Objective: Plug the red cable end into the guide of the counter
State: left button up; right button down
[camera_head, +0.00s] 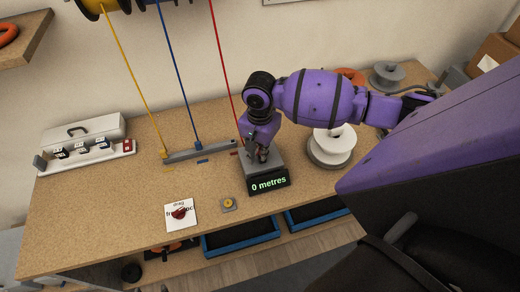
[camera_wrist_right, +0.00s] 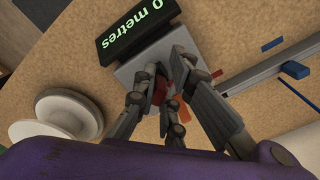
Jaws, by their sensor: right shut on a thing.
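The counter (camera_head: 268,184) is a grey box on the table with a dark display reading "0 metres"; it also shows in the right wrist view (camera_wrist_right: 122,72). My right gripper (camera_head: 262,158) is over the counter's top. In the right wrist view its fingers (camera_wrist_right: 168,80) are shut around a red piece (camera_wrist_right: 158,88), the red cable end, close to the counter. The red cable (camera_head: 219,62) runs down from above to the gripper. Whether the end is inside the guide cannot be told, as the fingers hide it. My left gripper is not in view.
Yellow (camera_head: 127,68) and blue (camera_head: 177,72) cables run down to a grey rail (camera_head: 200,151) left of the counter. A white spool (camera_head: 332,146) stands to the right.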

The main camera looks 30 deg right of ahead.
jog(key=shift+f, duration=0.25)
jog(key=c, duration=1.7)
grip_release()
jog(key=shift+c, duration=0.2)
notch_tip(320, 180, up, 12)
jog(key=o, duration=1.4)
